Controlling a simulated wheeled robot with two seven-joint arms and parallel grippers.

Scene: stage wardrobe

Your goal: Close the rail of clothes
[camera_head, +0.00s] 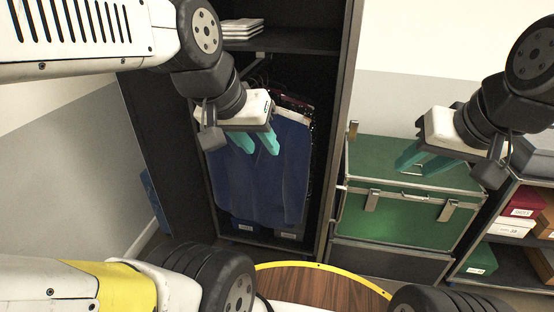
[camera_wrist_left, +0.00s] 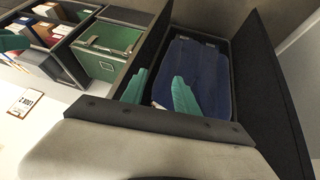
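The dark wardrobe (camera_head: 330,150) stands open in the head view, with blue clothes (camera_head: 258,172) hanging on its rail inside. The rail itself is mostly hidden behind my left gripper. The wardrobe's open door (camera_head: 150,150) stands out at the left. My left gripper (camera_head: 258,142) has its teal fingers apart, in front of the upper part of the clothes, with nothing seen between them. In the left wrist view the clothes (camera_wrist_left: 200,75) lie beyond the parted fingers (camera_wrist_left: 160,92). My right gripper (camera_head: 420,162) hangs in front of the green trunk; its fingers look parted and empty.
A green trunk (camera_head: 400,220) with metal edges stands right of the wardrobe. Shelves with boxes (camera_head: 520,202) stand at the far right. Folded white items (camera_head: 240,28) lie on the wardrobe's upper shelf. A round wooden top (camera_head: 320,284) with a yellow rim is in front.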

